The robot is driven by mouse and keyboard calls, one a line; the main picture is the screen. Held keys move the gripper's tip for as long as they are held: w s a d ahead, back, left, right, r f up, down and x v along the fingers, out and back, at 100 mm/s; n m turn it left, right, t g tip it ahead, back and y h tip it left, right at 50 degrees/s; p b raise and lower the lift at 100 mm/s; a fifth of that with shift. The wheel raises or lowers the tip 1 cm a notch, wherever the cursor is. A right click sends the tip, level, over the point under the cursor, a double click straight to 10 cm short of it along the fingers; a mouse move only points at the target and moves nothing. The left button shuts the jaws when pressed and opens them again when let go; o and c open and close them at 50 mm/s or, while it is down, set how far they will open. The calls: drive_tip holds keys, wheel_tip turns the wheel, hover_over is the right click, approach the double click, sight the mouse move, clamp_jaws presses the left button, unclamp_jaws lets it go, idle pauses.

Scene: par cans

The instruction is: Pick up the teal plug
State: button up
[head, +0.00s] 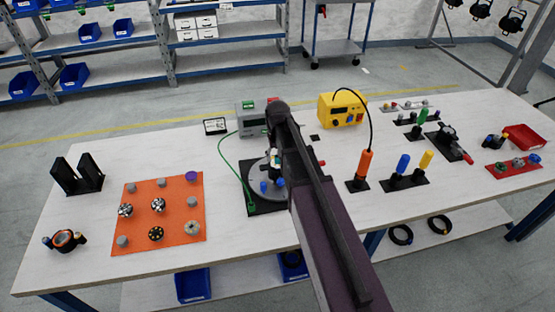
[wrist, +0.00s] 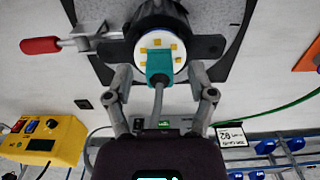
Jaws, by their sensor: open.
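The teal plug (wrist: 159,66) shows in the wrist view against a white round face (wrist: 152,42) with yellow squares, set in a dark round holder (wrist: 203,46). A grey cable (wrist: 158,98) runs from the plug toward my gripper. I cannot tell how deep the plug sits in the face. My gripper (wrist: 160,76) is open, one finger on each side of the plug, with visible gaps and no clear contact. In the head view, my arm hides most of the gripper and plug; the grey disc (head: 259,178) of the fixture shows beside it.
A red-handled clamp (wrist: 42,45) reaches the holder from the left in the wrist view. A green cable (head: 239,172) runs beside the fixture. A yellow box (head: 334,108), orange mat (head: 140,232) and upright orange handle (head: 365,164) stand around it on the table.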

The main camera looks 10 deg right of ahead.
clamp_jaws()
drive_tip(key=shift+r, duration=0.25)
wheel_tip(320, 180, up, 3)
drive_tip(key=p, duration=0.3)
drive_tip(key=shift+s+r+p, duration=0.15)
drive_tip(key=shift+r+p, duration=0.15)
drive_tip(key=shift+p, duration=0.25)
drive_tip(key=s+d, duration=0.2)
drive_tip(key=s, duration=1.3)
drive_tip(key=shift+s+r+p, duration=0.3)
drive_tip(key=shift+r+p, duration=0.15)
drive_tip(key=shift+a, duration=0.15)
